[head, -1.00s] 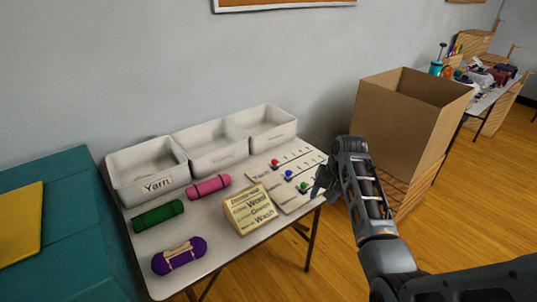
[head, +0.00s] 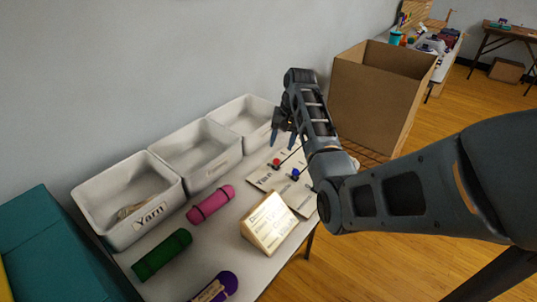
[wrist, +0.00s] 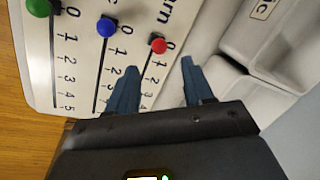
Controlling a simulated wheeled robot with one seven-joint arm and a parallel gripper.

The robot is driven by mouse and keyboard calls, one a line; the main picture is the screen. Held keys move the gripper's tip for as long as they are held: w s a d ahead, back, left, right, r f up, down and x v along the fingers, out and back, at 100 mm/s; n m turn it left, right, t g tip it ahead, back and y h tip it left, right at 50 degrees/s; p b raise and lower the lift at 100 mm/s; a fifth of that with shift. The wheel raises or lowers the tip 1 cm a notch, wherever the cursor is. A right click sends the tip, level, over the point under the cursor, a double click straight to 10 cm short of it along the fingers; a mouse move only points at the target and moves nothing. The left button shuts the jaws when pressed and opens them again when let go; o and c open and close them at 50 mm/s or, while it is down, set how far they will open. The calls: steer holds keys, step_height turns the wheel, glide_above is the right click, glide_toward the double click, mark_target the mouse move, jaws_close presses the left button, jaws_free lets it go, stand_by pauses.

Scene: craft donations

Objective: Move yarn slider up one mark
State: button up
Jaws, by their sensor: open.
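The slider board (head: 262,180) lies on the table and also shows in the wrist view (wrist: 80,12). The red knob (wrist: 158,45) sits by the 0 of its scale, below a partly cut label ending in "arn"; it also shows in the head view (head: 276,162). The blue knob (wrist: 106,27) and green knob (wrist: 38,6) sit near the 0 of their own scales. My gripper (wrist: 160,66) is open and empty. Its fingers flank the red knob's line, with the knob just beyond the tips; height above the board is unclear. The head view shows it over the board (head: 284,140).
Three white bins stand along the wall; the nearest, labelled Yarn (head: 150,212), holds something tan. Pink (head: 210,203), green (head: 161,255) and purple (head: 218,288) yarn rolls lie on the table. A wooden word block (head: 269,223) stands beside the board. A cardboard box (head: 375,105) stands right.

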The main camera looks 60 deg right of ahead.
mark_target(277, 159)
steer(key=f, duration=0.4)
steer(key=w+f, duration=0.1)
steer(key=f, duration=0.2)
steer(key=shift+w+a+f, duration=0.1)
steer(key=shift+a, duration=0.2)
steer(key=shift+c, duration=0.4)
jaws_close()
